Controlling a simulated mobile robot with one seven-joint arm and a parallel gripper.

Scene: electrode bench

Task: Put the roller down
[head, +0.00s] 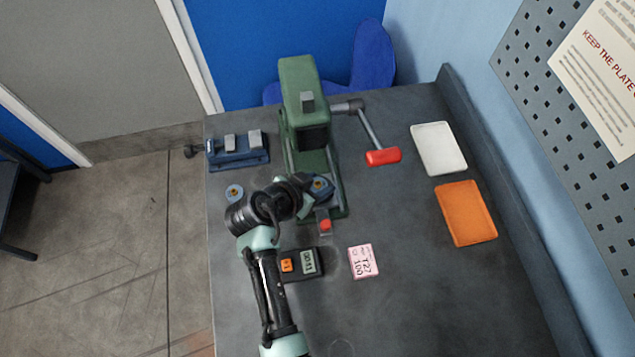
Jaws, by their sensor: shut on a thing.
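The roller (320,188), a small blue-grey round piece with a brass-coloured centre, is at the tip of my gripper (314,184). My gripper is shut on it, over the front of the green press (302,90). The fingers are small and partly hidden by my wrist. From this view I cannot tell whether the roller touches the press base or hangs above it.
The press's lever ends in a red handle (383,156). A blue vice (238,148) stands at the left edge. A white tray (438,149) and orange tray (466,213) lie right. A display box (308,262) and pink note (362,261) lie in front. The bench's front right is clear.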

